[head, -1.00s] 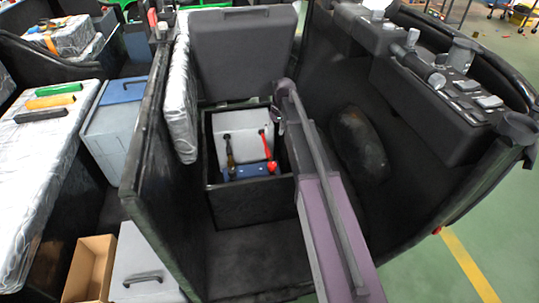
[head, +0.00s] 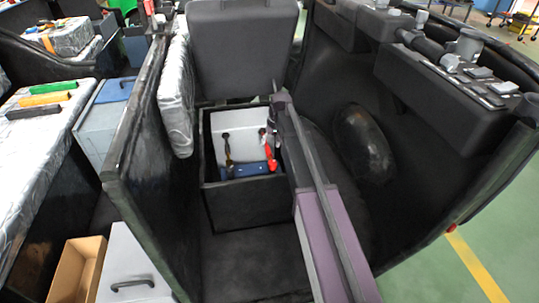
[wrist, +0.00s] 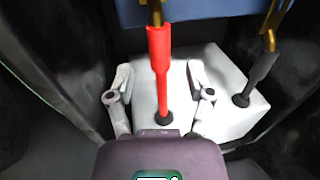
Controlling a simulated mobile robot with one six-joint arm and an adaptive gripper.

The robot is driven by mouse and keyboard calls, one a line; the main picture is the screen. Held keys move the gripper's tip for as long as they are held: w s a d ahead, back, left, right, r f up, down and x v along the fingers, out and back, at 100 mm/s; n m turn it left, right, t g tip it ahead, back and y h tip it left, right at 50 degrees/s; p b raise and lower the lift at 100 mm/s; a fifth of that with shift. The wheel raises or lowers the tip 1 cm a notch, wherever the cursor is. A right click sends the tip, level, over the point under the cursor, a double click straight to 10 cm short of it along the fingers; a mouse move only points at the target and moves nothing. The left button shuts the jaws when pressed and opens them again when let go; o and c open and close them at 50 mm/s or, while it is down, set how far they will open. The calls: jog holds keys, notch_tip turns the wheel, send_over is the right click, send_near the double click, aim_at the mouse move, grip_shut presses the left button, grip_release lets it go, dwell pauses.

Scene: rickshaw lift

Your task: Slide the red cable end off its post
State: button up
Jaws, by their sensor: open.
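The red cable end (wrist: 160,70) stands upright in the wrist view, with a brass-coloured piece (wrist: 155,13) at its upper end. Its lower end meets a dark round base on the white block (wrist: 226,112). My gripper (wrist: 161,97) is open, with one finger on each side of the red cable end and a visible gap to each. In the head view the red cable end (head: 265,138) is at the right of the open black box (head: 252,205), partly covered by my gripper. Whether a post sits inside it is hidden.
A dark cable end (wrist: 260,70) with a brass-coloured piece stands to the right in the wrist view. A blue bar (head: 246,170) crosses the box. The box's grey lid (head: 236,50) stands open behind it, and its walls leave little room around my gripper.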

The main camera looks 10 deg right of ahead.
aim_at(269, 150)
jog(key=shift+a+f+b, duration=0.2)
jog(key=shift+f+b, duration=0.55)
jog(key=shift+f, duration=0.15)
jog(key=shift+a+f+b, duration=0.15)
jog(key=shift+f+b, duration=0.6)
jog(key=shift+f, duration=0.15)
jog(key=shift+w, duration=0.1)
grip_shut()
